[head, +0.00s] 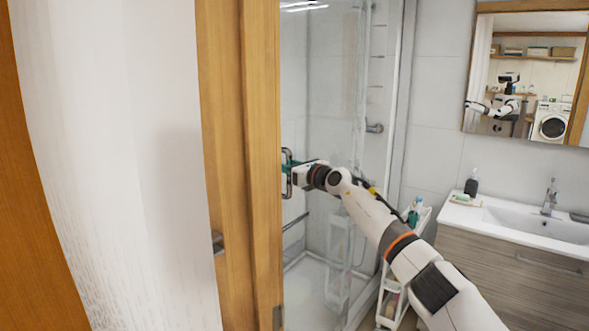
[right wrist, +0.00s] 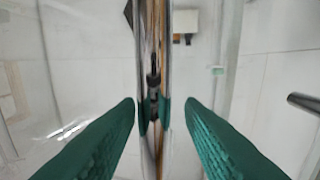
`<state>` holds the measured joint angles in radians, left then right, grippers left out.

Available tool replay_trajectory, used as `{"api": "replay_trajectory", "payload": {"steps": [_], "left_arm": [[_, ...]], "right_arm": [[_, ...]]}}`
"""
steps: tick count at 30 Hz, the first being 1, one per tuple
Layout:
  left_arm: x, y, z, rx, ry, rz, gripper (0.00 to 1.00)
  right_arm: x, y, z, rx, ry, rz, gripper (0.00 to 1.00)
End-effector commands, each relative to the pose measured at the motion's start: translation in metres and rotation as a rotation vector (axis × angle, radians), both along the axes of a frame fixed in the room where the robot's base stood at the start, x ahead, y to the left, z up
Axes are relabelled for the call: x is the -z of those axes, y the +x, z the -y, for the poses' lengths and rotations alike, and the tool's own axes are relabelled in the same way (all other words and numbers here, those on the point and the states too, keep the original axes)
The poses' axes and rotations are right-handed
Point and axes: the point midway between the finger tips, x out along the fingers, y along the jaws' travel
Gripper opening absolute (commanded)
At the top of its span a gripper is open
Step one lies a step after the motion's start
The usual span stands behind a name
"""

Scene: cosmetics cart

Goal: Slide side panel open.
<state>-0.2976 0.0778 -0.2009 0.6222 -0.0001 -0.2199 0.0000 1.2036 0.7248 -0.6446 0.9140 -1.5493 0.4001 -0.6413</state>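The side panel appears to be the clear glass shower panel (head: 335,110) beyond the wooden door frame. A vertical metal handle (head: 290,183) shows beside the frame edge. My right gripper (head: 289,166) is at this handle, its green fingers partly hidden. In the right wrist view the shiny vertical bar (right wrist: 154,40) runs between my two green fingertips (right wrist: 160,108). The fingers are apart, one on each side of the bar, with a narrow gap visible on both sides. My left gripper does not show directly in the head view.
The wooden door frame (head: 260,120) stands close on the left and hides part of the shower. A white cart (head: 396,285) with bottles stands behind my right forearm. A sink cabinet (head: 515,275) is at the right, below a mirror (head: 528,75).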

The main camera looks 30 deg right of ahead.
Motion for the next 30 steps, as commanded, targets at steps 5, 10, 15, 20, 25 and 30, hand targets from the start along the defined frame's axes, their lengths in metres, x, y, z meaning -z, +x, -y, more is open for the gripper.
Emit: {"api": "replay_trajectory", "payload": {"steps": [5,10,15,20,25,30], "left_arm": [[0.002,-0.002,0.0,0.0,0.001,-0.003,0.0],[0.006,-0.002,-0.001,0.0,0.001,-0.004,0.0],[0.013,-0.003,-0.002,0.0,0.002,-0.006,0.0],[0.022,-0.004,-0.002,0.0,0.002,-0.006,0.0],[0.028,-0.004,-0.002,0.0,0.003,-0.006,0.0],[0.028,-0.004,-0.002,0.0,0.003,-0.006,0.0]], "right_arm": [[0.001,-0.013,0.005,0.003,-0.006,0.0,0.35],[0.002,-0.038,0.009,0.002,-0.007,0.0,0.35],[0.004,-0.068,0.014,0.0,-0.005,-0.001,0.35],[0.003,-0.094,0.018,-0.001,-0.004,0.0,0.35],[0.002,-0.112,0.021,-0.001,-0.001,0.0,0.35],[0.0,-0.117,0.021,-0.002,-0.001,0.001,0.35]]}}
